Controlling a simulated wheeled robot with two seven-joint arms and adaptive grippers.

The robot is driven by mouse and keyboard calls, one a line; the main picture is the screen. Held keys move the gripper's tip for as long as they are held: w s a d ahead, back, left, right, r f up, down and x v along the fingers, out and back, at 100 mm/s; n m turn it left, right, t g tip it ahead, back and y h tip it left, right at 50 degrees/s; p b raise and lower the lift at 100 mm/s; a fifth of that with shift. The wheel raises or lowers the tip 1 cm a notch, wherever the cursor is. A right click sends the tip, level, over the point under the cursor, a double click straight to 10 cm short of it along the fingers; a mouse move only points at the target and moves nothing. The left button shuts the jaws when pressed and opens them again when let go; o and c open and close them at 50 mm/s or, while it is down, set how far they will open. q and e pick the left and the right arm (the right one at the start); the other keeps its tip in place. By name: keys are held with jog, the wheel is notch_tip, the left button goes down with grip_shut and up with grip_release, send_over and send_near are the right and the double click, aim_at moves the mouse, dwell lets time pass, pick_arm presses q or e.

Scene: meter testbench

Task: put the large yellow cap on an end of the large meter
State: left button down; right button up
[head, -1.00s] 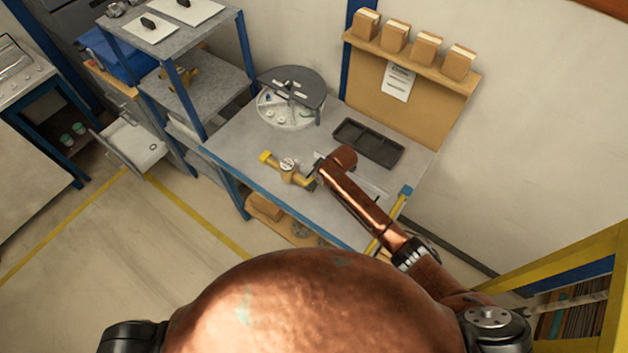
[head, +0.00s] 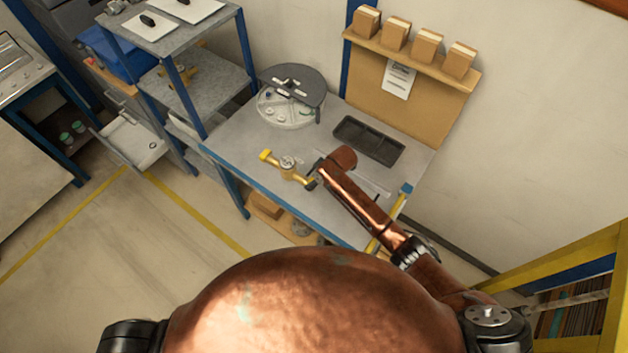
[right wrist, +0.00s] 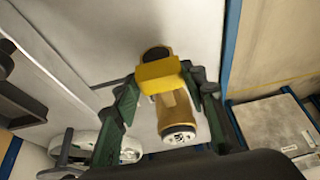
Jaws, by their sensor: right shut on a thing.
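The large meter (head: 289,166), a brass body with a round dial, lies on the grey bench in the head view, with bright yellow at its left end. My right gripper (head: 312,183) is at its right end, partly hidden by my arm. In the right wrist view, the green fingers of my right gripper (right wrist: 163,86) are shut on the large yellow cap (right wrist: 158,76), which has a dark round part above it. The brass meter body (right wrist: 178,112) extends below the cap, against it in the picture. I cannot tell whether the cap is fully seated. My left gripper is out of view.
A round white organizer (head: 290,111) with a dark half-lid stands behind the meter. A black compartment tray (head: 368,141) lies toward the back right. A grey shelf unit (head: 212,85) stands left of the bench. Clear bench surface lies left of the meter.

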jog(key=shift+f, duration=0.65)
jog(key=shift+f, duration=0.1)
jog(key=o, duration=0.9)
jog(key=shift+c, duration=0.2)
jog(key=o, duration=0.5)
jog(key=shift+c, duration=0.2)
